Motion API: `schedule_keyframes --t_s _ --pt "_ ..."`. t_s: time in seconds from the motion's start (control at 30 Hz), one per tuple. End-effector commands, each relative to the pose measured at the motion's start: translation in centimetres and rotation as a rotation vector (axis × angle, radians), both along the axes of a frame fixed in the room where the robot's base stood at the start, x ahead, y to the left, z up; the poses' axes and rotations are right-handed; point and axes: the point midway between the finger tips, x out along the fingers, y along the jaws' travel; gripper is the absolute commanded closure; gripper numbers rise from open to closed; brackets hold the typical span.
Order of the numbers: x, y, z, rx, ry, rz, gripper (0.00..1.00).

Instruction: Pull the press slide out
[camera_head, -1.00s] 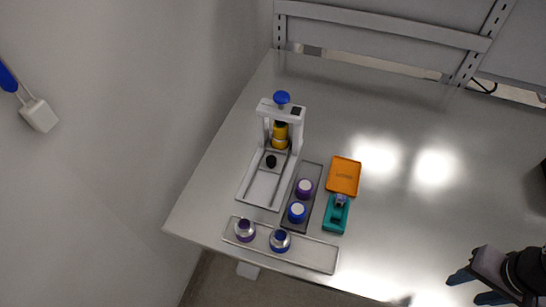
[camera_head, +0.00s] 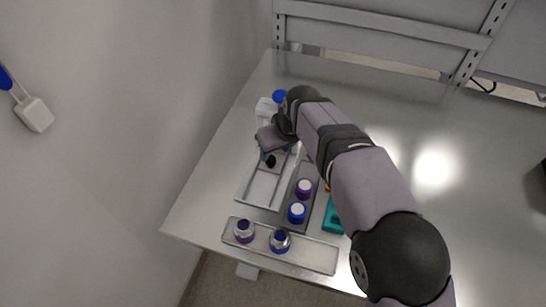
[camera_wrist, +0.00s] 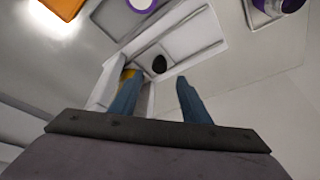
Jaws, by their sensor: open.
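The pale press (camera_head: 264,107), with a blue knob (camera_head: 280,97) on top, stands at the left of the table, partly hidden behind my arm. Its slide has a small black knob (camera_head: 270,160) and sits under the press frame, at the back of a light tray-like track (camera_head: 261,190). My gripper (camera_wrist: 157,80) is open and empty. In the wrist view its two blue fingers point toward the slide's black knob (camera_wrist: 159,64), which appears between and just beyond their tips. A bit of the yellow plunger (camera_wrist: 128,74) shows by the left finger.
A dark rack (camera_head: 303,218) with purple and blue white-topped pieces stands right of the track. A grey tray (camera_head: 312,254) with two round pieces lies in front. A teal holder (camera_head: 333,216) is partly behind my arm. The table's right side is clear.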

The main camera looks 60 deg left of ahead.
Motion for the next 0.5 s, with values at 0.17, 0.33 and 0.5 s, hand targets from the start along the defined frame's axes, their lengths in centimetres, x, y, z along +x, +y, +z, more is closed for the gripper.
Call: schedule_keyframes --t_s 0.17,0.33,0.5 --pt "0.0 0.2 -0.3 0.0 0.0 -0.001 0.57" --pt "0.0 0.7 -1.7 -0.004 0.001 -0.001 0.57" --pt "0.0 1.5 -3.6 -0.003 0.001 -0.002 0.57"
